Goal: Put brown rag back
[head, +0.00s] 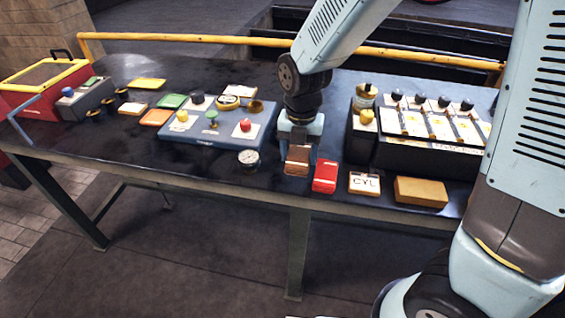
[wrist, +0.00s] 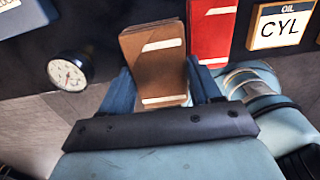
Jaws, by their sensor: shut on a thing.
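The brown rag (head: 297,158) is a folded block with pale stripes, near the front edge of the dark table. My gripper (head: 299,146) points down over it and is shut on it. In the wrist view the rag (wrist: 155,52) sits between the two blue fingers of my gripper (wrist: 163,88). I cannot tell whether the rag touches the tabletop. A red folded rag (head: 324,177) lies just right of it.
A CYL card (head: 364,184) and a tan block (head: 420,191) lie farther right along the front edge. A round gauge (head: 248,158) is close on the left, beside a blue panel (head: 203,147). A black lever rack (head: 425,150) stands behind right.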

